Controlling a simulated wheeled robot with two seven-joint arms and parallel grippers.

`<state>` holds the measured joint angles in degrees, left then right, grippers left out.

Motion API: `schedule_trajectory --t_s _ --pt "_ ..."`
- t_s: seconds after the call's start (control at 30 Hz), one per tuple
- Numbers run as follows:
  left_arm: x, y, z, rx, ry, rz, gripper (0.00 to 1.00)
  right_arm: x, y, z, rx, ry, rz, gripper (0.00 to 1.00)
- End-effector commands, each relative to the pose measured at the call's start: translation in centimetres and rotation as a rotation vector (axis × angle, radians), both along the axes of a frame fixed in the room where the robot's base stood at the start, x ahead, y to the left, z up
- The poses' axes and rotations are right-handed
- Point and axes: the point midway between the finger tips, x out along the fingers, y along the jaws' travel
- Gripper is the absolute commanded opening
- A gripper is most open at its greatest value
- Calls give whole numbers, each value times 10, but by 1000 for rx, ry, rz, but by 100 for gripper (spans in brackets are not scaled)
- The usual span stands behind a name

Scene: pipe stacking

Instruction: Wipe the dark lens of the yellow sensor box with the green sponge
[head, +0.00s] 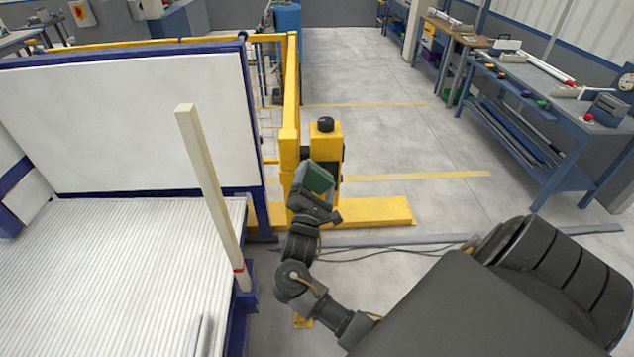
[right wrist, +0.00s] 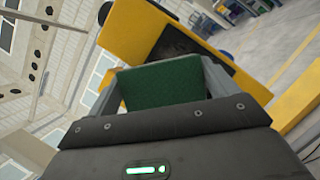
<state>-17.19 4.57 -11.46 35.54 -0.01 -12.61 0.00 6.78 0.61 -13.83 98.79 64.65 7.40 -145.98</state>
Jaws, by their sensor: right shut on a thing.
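The yellow sensor box (head: 327,148) stands on a yellow base past the pipe rack, with a black knob on top. In the right wrist view the box (right wrist: 128,32) is tilted, and its dark lens (right wrist: 178,40) shows just beyond the sponge, partly hidden. The green sponge (head: 315,178) is held by my right gripper (head: 316,190), in front of the box in the head view. In the right wrist view the sponge (right wrist: 163,84) sits between the fingers. I cannot tell whether it touches the lens. My left gripper is not in view.
A pipe rack (head: 110,280) full of white pipes lies left, with a blue-framed white panel (head: 130,125) behind it. A pale post (head: 205,180) leans up at its edge. A yellow rail (head: 290,90) stands beside the box. Blue workbenches (head: 555,120) stand right, beyond open floor.

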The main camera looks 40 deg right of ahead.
Motion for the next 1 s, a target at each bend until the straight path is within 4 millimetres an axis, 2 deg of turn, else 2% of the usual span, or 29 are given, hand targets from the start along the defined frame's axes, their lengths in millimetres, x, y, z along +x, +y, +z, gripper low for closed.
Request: schedule_trajectory --t_s 0.3,0.67,1.0 --pt "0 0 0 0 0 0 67 -18 -23 0 -1 0 -6 68" --pt "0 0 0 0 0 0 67 -24 -30 0 -1 2 -4 68" --pt "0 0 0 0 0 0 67 -40 -53 0 -1 1 -6 68"
